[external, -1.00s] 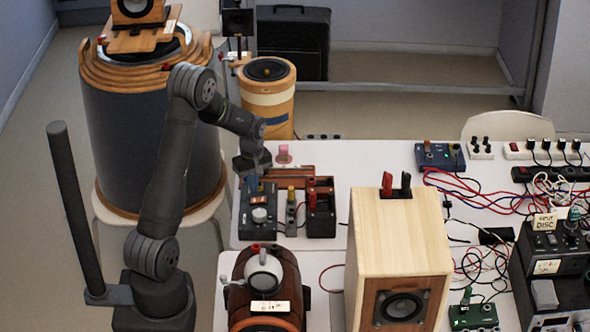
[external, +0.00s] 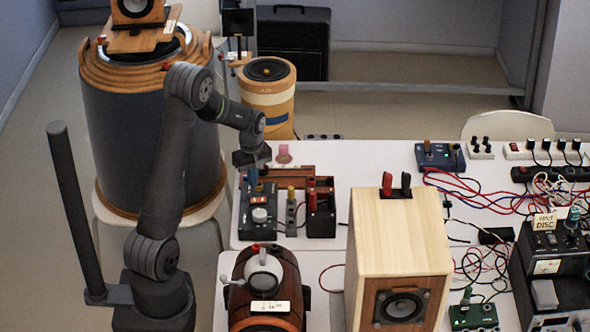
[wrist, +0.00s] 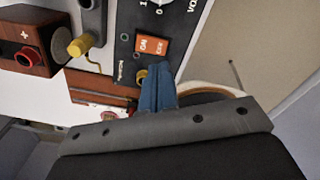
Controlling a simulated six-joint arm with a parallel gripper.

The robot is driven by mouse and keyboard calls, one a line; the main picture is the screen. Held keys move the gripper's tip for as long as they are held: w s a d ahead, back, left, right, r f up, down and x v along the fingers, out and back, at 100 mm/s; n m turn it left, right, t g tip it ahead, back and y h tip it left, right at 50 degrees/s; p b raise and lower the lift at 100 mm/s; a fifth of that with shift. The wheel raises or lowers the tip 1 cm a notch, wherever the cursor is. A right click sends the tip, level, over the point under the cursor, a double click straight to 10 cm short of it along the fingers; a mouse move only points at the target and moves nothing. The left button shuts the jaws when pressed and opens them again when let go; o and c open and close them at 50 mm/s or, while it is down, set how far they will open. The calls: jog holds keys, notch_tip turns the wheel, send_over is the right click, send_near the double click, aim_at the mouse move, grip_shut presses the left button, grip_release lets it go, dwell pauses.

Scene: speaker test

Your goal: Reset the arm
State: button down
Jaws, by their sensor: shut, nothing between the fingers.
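My gripper (external: 254,178) points down over the back-left part of the white table, above the far end of a black control box (external: 260,222) with a grey knob and a red switch. In the wrist view, the blue fingers (wrist: 157,90) are together with nothing between them. They appear beside the orange-red switch (wrist: 152,46) and a small yellow-ringed socket on the box. I cannot tell whether the fingertips touch the box.
A small box with a red plug (external: 318,205) and a yellow-topped post (external: 291,205) stand right of the control box. A wooden speaker (external: 415,240) and a barrel-shaped device (external: 266,285) stand in front. Cables (external: 480,185) clutter the right side.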

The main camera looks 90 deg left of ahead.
aim_at(254, 199)
notch_tip(254, 199, down, 6)
jog(key=shift+r, duration=0.3)
jog(key=r+m, duration=0.2)
jog(key=d+r+m, duration=0.1)
jog(key=r+m, duration=0.2)
jog(key=r, duration=0.1)
jog(key=shift+w+d+r+m, duration=0.15)
jog(key=shift+w+r+m, duration=0.05)
jog(key=shift+w+m, duration=0.2)
jog(key=m, duration=0.2)
jog(key=d+f+m, duration=0.1)
jog(key=m, duration=0.1)
jog(key=f+m, duration=0.1)
jog(key=m, duration=0.2)
jog(key=shift+w+d, duration=0.25)
jog(key=shift+w, duration=0.1)
dwell(0.9)
jog(key=shift+y, duration=0.3)
